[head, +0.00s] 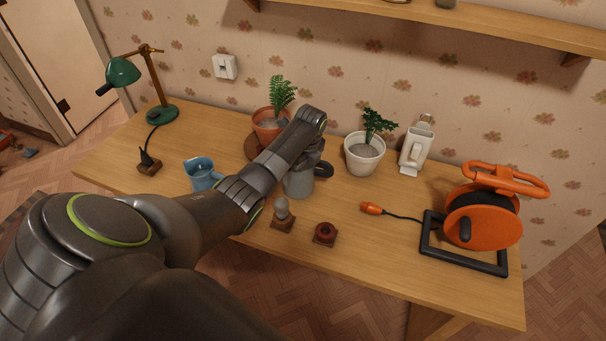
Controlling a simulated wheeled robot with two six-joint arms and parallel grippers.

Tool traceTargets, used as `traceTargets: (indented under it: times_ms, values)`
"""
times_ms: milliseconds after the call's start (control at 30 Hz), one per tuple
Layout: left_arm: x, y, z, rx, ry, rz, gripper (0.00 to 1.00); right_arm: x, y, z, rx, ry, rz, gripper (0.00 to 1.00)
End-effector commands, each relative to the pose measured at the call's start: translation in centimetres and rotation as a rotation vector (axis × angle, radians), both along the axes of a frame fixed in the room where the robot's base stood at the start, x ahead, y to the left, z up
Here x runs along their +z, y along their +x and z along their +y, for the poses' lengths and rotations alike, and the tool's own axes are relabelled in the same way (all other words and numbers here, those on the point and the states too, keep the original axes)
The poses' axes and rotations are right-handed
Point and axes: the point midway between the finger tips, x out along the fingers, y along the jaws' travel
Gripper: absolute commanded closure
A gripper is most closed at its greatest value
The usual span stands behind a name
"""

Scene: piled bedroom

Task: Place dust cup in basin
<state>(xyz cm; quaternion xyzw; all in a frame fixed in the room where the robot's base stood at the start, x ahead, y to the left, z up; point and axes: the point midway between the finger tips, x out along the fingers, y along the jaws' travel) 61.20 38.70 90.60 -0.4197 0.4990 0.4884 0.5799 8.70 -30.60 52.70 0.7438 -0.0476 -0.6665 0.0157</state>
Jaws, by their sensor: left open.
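A grey cup with a dark handle (299,185), which looks like the dust cup, stands on the wooden desk. My left arm passes in front of it and hides its upper left part. My left gripper (312,117), at the arm's far end, appears above and beyond the cup in the picture. It is open and seems empty, though its fingers are hard to tell apart. I cannot see whether it touches anything. I can make out no basin in this view. My right gripper is out of view.
On the desk (375,258) are a blue jug (199,171), a green lamp (123,72), two potted plants (364,154) (271,122), a white device (416,147), an orange cable reel (480,222) and small brown-based items (325,233). The desk's front right is mostly clear.

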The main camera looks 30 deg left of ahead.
Motion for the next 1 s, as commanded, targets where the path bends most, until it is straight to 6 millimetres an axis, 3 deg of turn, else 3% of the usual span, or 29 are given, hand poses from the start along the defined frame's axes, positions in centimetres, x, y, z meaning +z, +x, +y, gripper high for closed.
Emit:
traceTargets:
  times_ms: [167,467,767,1000]
  values:
    - [0.0,0.0,0.0,0.000,0.000,0.000,0.00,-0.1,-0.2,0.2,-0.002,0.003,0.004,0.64]
    - [0.1,0.0,0.0,0.000,0.000,-0.001,0.37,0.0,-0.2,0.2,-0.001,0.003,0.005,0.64]
    - [1.0,0.1,0.0,0.000,0.000,-0.004,0.37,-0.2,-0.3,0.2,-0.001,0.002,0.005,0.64]
    - [5.3,0.2,0.1,0.000,0.003,-0.009,0.37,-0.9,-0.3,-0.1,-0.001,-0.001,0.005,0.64]
